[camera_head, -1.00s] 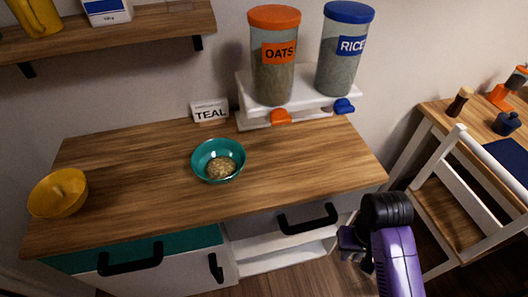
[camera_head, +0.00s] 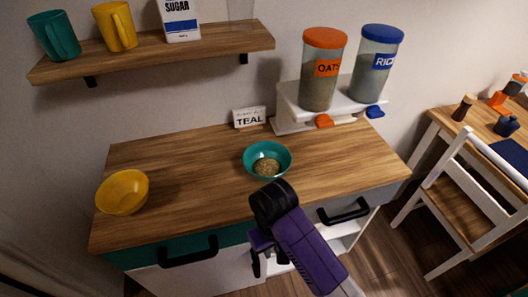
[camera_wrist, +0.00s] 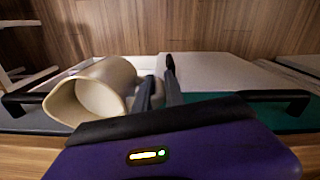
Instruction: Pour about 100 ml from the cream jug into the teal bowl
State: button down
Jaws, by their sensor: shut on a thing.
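The teal bowl (camera_head: 281,174) stands upright on the wooden cabinet top, with a grainy tan heap in it. The cream jug (camera_wrist: 112,82) shows in the wrist view, its wide mouth facing the lower left; its contents cannot be made out. My gripper (camera_wrist: 158,88) is shut on the jug at its handle side. In the head view my gripper (camera_head: 260,252) is low at the cabinet's front edge, below and in front of the bowl. The jug is hidden there behind my arm.
A yellow bowl (camera_head: 123,192) stands at the counter's left. Black drawer handles (camera_head: 188,251) stick out in front. A chair (camera_head: 465,190) is at right.

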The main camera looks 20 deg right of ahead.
jog(key=a+r+m+p, duration=0.1)
jog(key=a+r+p, duration=0.3)
jog(key=a, duration=0.4)
jog(key=a+r+m+p, duration=0.2)
jog(key=a+r+p, duration=0.2)
jog(key=a, duration=0.4)
jog(key=shift+s+a+r, duration=0.25)
jog(key=shift+s+r, duration=0.15)
jog(key=shift+r, duration=0.35)
